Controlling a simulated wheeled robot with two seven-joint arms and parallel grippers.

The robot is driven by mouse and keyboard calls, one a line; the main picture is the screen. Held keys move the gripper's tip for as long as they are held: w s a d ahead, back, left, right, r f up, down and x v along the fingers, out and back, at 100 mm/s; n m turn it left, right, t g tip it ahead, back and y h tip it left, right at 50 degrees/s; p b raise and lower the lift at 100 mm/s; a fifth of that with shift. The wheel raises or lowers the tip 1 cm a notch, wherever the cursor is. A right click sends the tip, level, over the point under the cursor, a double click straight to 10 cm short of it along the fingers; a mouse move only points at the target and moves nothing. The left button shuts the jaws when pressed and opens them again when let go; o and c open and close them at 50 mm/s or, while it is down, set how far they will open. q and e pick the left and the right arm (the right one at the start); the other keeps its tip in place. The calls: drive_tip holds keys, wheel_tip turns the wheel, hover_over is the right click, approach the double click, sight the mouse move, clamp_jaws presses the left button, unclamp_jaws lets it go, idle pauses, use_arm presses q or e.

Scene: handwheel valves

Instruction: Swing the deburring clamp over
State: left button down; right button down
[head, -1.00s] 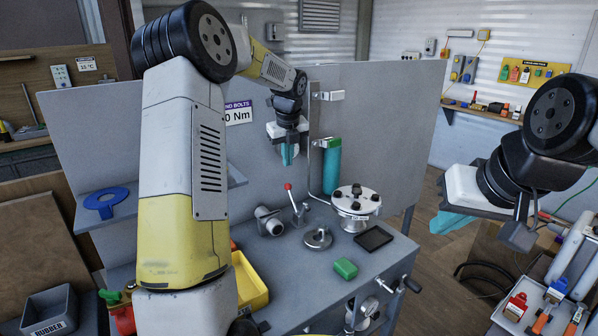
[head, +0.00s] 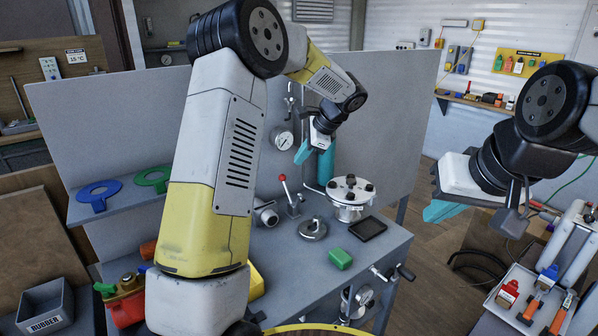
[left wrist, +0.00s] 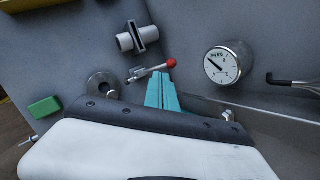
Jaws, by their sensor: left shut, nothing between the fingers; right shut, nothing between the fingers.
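The clamp with a red-knobbed lever (head: 285,186) stands on the grey bench, its lever upright and leaning slightly left. It also shows in the left wrist view (left wrist: 150,71), where the red knob appears just beyond my fingertips. My left gripper (head: 302,153) has teal fingers shut and empty; in the head view it is above and right of the knob, with a visible gap. Its fingers also show in the left wrist view (left wrist: 166,92). My right gripper (head: 444,211) is shut and empty, off to the right of the bench.
Close around the clamp are a flanged pipe piece (head: 266,212), a round metal disc (head: 313,229) and a dial gauge (head: 283,139). A teal cylinder (head: 326,165) stands behind.

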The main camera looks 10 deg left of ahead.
use_arm(q)
drive_tip(key=d+n+t+y, duration=0.1)
drive_tip(key=d+n+y, duration=0.15)
drive_tip(key=n, duration=0.45)
approach(284, 176)
drive_tip(key=shift+t, duration=0.4)
drive_tip(key=x, duration=0.6)
drive_tip(key=shift+s+a+f, duration=0.15)
drive_tip(key=shift+a+f, duration=0.05)
drive_tip(key=shift+f, duration=0.3)
drive_tip(key=shift+a, duration=0.1)
drive_tip(key=shift+w+a+f+g+h, duration=0.3)
drive_tip(key=shift+w+a+g+h, duration=0.1)
drive_tip(key=shift+w+a+h, duration=0.1)
drive_tip(key=shift+w+a+f+g+h, duration=0.25)
drive_tip(key=shift+w+a+g+h, duration=0.15)
drive_tip(key=shift+w+a, duration=0.15)
